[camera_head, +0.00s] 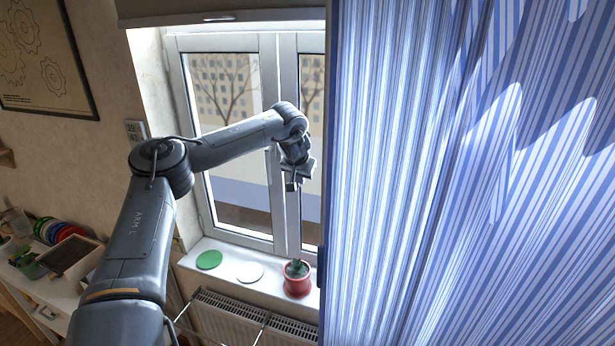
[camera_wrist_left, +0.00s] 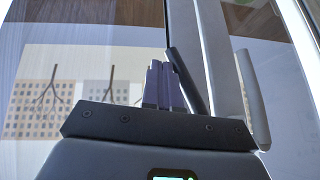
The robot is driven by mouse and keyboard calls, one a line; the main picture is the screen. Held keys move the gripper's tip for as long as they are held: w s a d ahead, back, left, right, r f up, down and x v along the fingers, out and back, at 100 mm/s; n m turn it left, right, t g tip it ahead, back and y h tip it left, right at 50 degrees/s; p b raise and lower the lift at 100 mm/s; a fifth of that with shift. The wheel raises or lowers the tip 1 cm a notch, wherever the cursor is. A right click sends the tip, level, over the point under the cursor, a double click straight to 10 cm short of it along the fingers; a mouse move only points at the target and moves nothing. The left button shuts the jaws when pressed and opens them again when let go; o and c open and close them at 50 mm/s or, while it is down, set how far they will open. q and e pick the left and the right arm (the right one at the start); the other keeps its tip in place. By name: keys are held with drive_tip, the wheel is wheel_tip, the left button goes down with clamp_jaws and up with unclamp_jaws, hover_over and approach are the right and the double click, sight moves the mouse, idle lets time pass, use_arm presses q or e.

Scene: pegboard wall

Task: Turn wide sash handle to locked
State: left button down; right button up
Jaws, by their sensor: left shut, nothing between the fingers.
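The window's wide left sash (camera_head: 273,120) is in the head view, its glass facing the room and its sash looking shut. My left gripper (camera_head: 291,186) is at the upright where the two sashes meet. The gripper and wrist hide any handle there in the head view. In the left wrist view the gripper fingers (camera_wrist_left: 162,85) are together and empty. A dark bar-like handle (camera_wrist_left: 186,80) slants close beside them on the right; I cannot tell whether they touch. A paler handle (camera_wrist_left: 253,100) stands farther right. I cannot tell which handle belongs to the wide sash. My right gripper is out of view.
A striped blue curtain (camera_head: 420,170) covers the window's right side, close to my left gripper. On the sill stand a potted cactus (camera_head: 298,283), a white disc (camera_head: 250,271) and a green disc (camera_head: 209,260). A radiator (camera_head: 235,315) is below. A cluttered side table (camera_head: 45,290) stands left.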

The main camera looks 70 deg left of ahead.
use_arm(q)
drive_tip(key=shift+s+a+f+m+g+y, duration=0.55)
drive_tip(key=shift+s+f+g+y, duration=0.1)
drive_tip(key=shift+g+y, duration=0.3)
